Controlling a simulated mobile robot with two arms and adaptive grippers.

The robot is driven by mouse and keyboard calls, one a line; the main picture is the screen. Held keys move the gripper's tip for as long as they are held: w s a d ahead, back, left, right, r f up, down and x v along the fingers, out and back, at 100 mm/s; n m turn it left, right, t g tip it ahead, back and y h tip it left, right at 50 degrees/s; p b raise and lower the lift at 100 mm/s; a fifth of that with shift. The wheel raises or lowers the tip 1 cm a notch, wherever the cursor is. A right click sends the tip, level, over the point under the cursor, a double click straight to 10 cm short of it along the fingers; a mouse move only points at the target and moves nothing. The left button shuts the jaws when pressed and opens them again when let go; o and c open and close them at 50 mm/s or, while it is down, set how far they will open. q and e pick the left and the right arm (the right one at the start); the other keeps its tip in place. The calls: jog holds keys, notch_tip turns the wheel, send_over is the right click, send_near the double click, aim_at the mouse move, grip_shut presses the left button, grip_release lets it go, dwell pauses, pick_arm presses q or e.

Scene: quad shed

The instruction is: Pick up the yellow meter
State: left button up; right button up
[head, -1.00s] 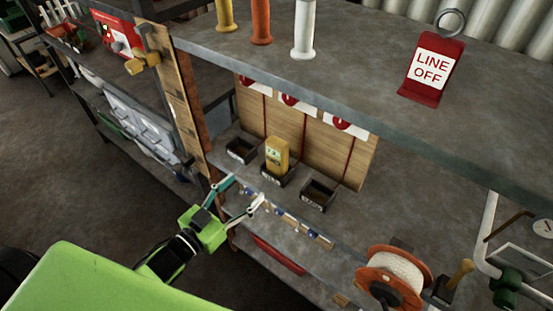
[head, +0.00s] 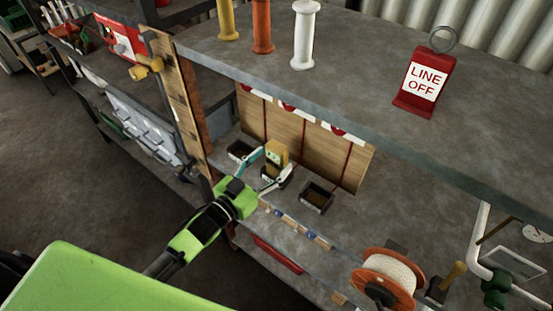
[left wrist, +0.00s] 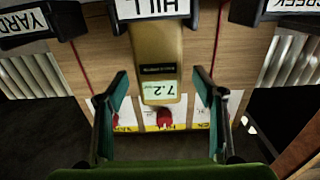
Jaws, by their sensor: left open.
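The yellow meter (head: 277,152) stands upright in the middle of three small dark holders on the lower shelf. In the left wrist view the meter (left wrist: 158,55) appears upside down, with a "7.2" display, and its holder (left wrist: 155,10) is labelled HILL. My left gripper (head: 273,168) is open in front of the meter. Its two fingers point toward the meter, one to each side in the wrist view, with gaps between them and the meter. No grip on it shows. My right gripper is not in view.
Empty-looking holders stand left (head: 240,151) and right (head: 317,197) of the meter, labelled YARD and CREEK. A wooden back panel (head: 320,145) is behind. The upper shelf (head: 350,75) overhangs, carrying a red LINE OFF tag (head: 425,83). A cable reel (head: 388,278) sits lower right.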

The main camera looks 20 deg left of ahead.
aim_at(273, 160)
pick_arm(q)
jog(key=shift+x, duration=1.55)
jog(key=c, duration=1.4)
jog(key=shift+c, duration=0.2)
